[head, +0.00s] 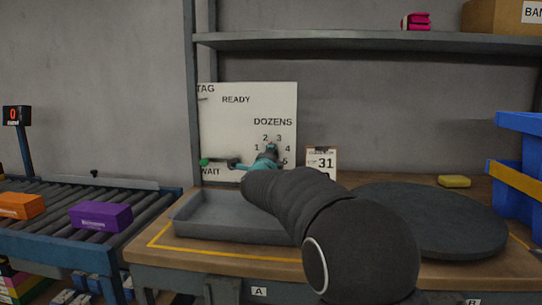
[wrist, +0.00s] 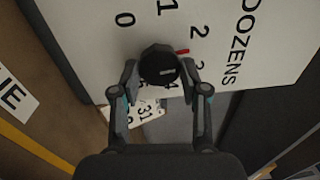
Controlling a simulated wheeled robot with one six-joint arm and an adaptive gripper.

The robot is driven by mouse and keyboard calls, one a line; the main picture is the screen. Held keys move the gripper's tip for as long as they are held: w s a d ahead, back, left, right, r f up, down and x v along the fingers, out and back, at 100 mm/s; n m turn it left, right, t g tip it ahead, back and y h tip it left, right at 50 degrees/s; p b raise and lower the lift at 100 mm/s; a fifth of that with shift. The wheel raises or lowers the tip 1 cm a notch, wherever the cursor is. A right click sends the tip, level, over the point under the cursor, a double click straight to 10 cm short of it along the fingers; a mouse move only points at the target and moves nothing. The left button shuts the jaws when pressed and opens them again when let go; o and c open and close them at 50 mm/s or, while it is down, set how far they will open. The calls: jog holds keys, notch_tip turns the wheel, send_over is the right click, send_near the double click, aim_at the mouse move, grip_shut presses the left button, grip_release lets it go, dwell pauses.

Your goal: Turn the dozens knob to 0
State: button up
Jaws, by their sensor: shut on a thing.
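The dozens knob (wrist: 160,62) is black and round, on a white panel (head: 225,125) lettered TAG, READY, WAIT and DOZENS. In the wrist view my gripper (wrist: 160,75) is shut on the knob, one finger on each side. Digits 0, 1 and 2 show around the knob, with others partly covered by the fingers. A small red mark (wrist: 183,51) at the knob's edge lies on the side towards the 2. In the head view my gripper (head: 267,157) hides the knob, and digits 1 to 5 show around it.
A green-ended lever (head: 206,162) is left of my gripper. A card reading 31 (head: 321,163) stands to its right. Below are a grey tray (head: 190,222) and a dark round disc (head: 430,220). A conveyor (head: 60,235) with boxes is at left, a shelf (head: 350,41) above.

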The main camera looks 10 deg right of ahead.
jog(key=n+y, duration=0.1)
jog(key=n, duration=2.3)
jog(key=shift+a+r, duration=0.1)
jog(key=shift+n, duration=0.3)
jog(key=o, duration=1.1)
jog(key=shift+o, duration=0.2)
jog(key=v, duration=1.2)
jog(key=shift+r, duration=0.3)
